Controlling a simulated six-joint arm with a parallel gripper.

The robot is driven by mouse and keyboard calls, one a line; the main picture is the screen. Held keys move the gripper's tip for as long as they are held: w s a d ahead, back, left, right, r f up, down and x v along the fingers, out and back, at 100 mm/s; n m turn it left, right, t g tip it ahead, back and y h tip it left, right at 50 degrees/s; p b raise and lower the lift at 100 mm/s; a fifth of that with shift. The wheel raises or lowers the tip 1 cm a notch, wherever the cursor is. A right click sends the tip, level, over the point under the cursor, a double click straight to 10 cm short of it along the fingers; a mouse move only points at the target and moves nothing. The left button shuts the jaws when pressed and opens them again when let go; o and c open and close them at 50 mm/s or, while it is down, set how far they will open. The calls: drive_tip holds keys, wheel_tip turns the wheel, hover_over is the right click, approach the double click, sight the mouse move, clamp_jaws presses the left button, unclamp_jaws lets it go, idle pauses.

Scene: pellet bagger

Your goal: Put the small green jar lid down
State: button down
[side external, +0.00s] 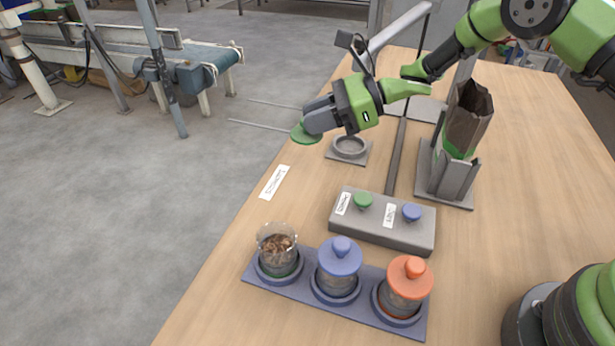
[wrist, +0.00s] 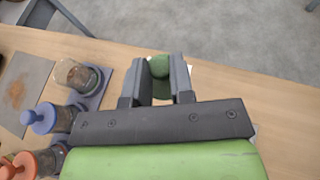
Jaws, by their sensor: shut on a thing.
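The small green jar lid (side external: 302,135) is held in the fingertips of my gripper (side external: 310,121), over the left edge area of the wooden table. My gripper is shut on it. In the wrist view the lid (wrist: 159,67) shows between the two dark fingers (wrist: 157,80), partly hidden by them. The lid appears clear of the table, but its exact height is hard to tell. A clear jar (side external: 278,252) with brown contents stands uncovered at the left of the blue rack (side external: 300,291); it also shows in the wrist view (wrist: 76,75).
A white label (side external: 275,182) lies near the table's left edge. Blue-lidded (side external: 340,262) and orange-lidded (side external: 405,285) jars share the rack. A grey box (side external: 400,232) with green and blue knobs, a ringed plate (side external: 349,150) and a bag holder (side external: 445,180) stand further right.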

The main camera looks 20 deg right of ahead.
wheel_tip(320, 180, down, 10)
drive_tip(key=shift+a+f, duration=0.1)
idle(0.4)
drive_tip(key=shift+f, duration=0.1)
drive_tip(key=c, duration=1)
unclamp_jaws()
drive_tip(key=shift+r, duration=0.2)
drive_tip(key=v, duration=0.3)
drive_tip(key=shift+r, duration=0.35)
wheel_tip(320, 180, up, 6)
drive_tip(key=shift+r, duration=0.1)
